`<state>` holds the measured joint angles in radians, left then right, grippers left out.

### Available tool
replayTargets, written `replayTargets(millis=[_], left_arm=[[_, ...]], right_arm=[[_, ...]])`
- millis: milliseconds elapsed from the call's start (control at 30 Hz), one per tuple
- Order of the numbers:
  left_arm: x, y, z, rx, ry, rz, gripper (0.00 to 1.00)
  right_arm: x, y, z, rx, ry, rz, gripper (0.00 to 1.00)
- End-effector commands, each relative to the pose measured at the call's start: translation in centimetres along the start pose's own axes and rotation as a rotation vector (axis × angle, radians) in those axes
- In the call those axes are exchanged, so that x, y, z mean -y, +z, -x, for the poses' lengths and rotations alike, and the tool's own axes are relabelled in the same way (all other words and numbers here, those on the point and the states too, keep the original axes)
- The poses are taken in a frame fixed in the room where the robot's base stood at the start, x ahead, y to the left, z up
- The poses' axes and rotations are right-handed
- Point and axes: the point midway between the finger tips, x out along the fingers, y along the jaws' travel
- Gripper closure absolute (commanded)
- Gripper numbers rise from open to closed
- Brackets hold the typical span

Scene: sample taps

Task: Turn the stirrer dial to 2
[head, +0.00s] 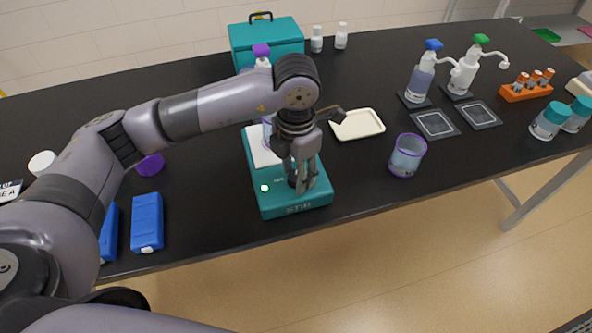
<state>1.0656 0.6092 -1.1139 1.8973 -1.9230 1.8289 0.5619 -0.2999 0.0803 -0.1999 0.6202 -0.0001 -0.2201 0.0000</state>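The teal stirrer (275,205) stands near the front edge of the black bench, with "STIR" on its front and a lit spot (264,188) on its top left. A pale plate (262,150) shows on its rear part. My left gripper (301,188) points down over the stirrer's front right top, its fingertips low at the control area. The dial is hidden behind the fingers, so its setting cannot be read. I cannot tell whether the fingers touch or grip it. My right gripper is not in view.
A purple-rimmed beaker (407,156) stands right of the stirrer, with a cream tray (357,125) behind it. Blue boxes (147,222) lie to the left. A teal case (266,42), dispenser bottles (421,78) and an orange vial rack (526,88) stand farther back.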

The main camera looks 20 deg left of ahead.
Motion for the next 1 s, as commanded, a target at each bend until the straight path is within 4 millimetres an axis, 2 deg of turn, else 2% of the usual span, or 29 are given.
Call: replayTargets(millis=[133, 400, 500, 667, 1000], left_arm=[[0.0, 0.0, -0.1, -0.002, 0.000, 0.000, 0.49], [0.0, -0.1, 0.0, -0.003, 0.000, 0.000, 0.49], [0.0, 0.0, 0.6, 0.000, 0.001, 0.001, 0.49], [0.0, 0.1, 3.1, 0.003, 0.002, -0.001, 0.49], [0.0, 0.1, 10.0, 0.001, 0.002, 0.000, 0.49]], right_arm=[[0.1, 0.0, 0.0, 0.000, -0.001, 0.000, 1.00], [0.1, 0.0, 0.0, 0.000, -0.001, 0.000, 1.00], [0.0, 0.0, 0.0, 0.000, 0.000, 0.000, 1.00], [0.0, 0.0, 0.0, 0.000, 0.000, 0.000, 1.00], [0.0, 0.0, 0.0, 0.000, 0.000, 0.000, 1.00]])
